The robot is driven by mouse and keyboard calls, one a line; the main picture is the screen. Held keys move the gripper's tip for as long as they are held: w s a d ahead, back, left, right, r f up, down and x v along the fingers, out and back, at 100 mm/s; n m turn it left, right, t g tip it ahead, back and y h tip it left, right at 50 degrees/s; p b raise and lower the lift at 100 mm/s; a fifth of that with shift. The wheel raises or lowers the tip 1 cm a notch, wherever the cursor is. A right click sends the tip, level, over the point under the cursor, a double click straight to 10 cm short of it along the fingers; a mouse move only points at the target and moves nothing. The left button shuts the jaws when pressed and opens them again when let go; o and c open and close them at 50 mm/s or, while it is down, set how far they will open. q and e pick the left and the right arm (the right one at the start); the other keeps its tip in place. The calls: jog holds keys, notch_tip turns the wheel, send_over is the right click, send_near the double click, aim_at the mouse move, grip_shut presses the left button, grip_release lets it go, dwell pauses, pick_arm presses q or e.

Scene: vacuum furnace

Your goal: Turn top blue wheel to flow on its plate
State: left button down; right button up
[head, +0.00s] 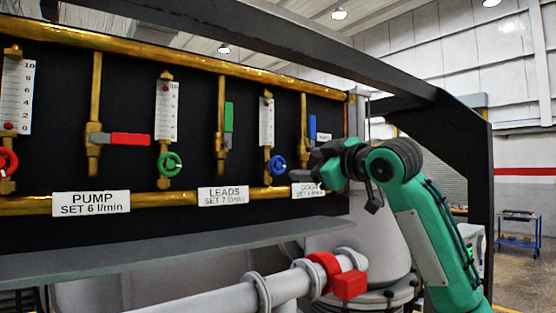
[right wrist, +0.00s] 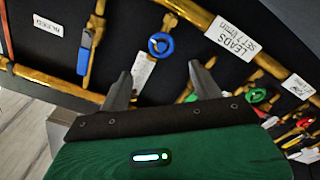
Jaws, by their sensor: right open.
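The blue wheel (head: 277,164) sits on a brass valve below a white flow gauge (head: 266,122) at the right of the black panel. A small red mark shows near the gauge's top. The plate (head: 304,190) below right of the wheel is partly covered by my right gripper, so its number is hard to read. My right gripper (head: 308,165) is open just right of the wheel and apart from it. In the right wrist view the blue wheel (right wrist: 160,45) lies ahead, beyond the gap between the open fingers (right wrist: 160,72). My left gripper is not in view.
A blue lever (head: 312,128) on a brass pipe stands right of the gauge, just above my gripper. The green wheel (head: 169,164) and red wheel (head: 8,162) are farther left.

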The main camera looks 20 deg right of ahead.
aim_at(279, 165)
jog(key=p+x, duration=0.2)
jog(key=x, duration=0.5)
jog(key=shift+a+p, duration=0.1)
jog(key=shift+p, duration=0.3)
jog(key=p+x, duration=0.2)
jog(key=x, duration=0.1)
jog(key=shift+w, duration=0.15)
jog(key=shift+w+a, duration=0.1)
jog(key=shift+w, duration=0.15)
jog(key=shift+w+a+f, duration=0.15)
jog(key=shift+w+f, duration=0.05)
jog(key=shift+w, duration=0.3)
jog(key=c, duration=1)
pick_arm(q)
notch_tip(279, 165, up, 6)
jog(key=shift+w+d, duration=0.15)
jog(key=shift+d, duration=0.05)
